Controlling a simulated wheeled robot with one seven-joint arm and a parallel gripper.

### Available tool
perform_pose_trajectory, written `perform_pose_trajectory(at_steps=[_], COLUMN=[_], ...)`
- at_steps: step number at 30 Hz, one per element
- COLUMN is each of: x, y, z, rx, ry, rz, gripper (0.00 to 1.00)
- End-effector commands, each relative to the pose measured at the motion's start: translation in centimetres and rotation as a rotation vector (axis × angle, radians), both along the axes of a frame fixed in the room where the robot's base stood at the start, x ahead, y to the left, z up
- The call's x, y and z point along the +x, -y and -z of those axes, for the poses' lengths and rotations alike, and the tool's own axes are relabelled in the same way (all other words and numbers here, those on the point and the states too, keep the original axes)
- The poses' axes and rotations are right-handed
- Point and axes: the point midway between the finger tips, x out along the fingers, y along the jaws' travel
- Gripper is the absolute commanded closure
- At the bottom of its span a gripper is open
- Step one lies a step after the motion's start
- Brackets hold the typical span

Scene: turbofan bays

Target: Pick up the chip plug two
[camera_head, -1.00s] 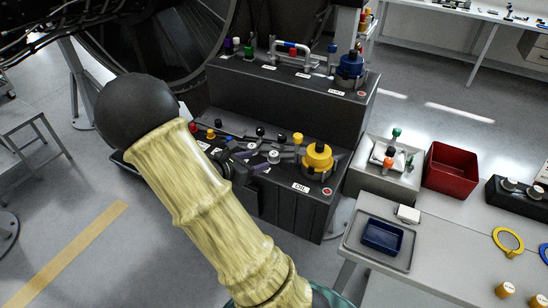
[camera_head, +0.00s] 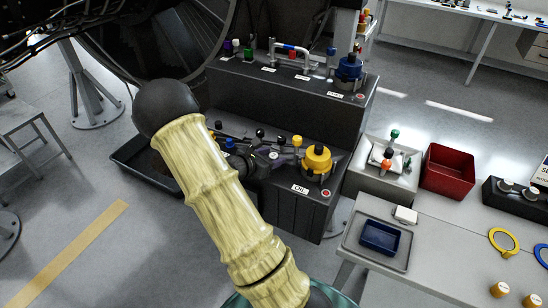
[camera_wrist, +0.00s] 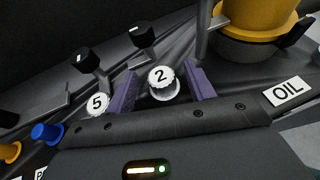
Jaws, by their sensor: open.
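The chip plug two (camera_wrist: 161,78) is a round white cap marked "2", seated upright on the dark oil bay. In the wrist view it sits between the two purple fingers of my gripper (camera_wrist: 162,87), with a gap on each side. The fingers are open and hold nothing. In the head view the white cap (camera_head: 274,155) shows small beside the end of my arm, which partly hides the fingers.
A white cap marked "5" (camera_wrist: 97,104) sits left of the fingers. Black-topped valves (camera_wrist: 142,34) stand behind. A yellow oil cap (camera_head: 317,160) is to the right, and a blue knob (camera_wrist: 47,134) is at the left. A raised step (camera_head: 285,110) stands behind.

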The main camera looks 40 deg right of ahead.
Motion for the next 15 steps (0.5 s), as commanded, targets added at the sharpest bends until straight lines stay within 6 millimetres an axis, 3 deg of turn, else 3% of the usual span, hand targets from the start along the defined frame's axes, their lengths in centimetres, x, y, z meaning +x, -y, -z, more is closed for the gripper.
perform_pose_trajectory(at_steps=[4, 15], x=[0.13, 0.12], y=[1.18, 1.20], z=[0.46, 0.52], rx=[0.000, 0.000], ry=[0.001, 0.001], rz=[0.001, 0.000], gripper=[0.46, 0.46])
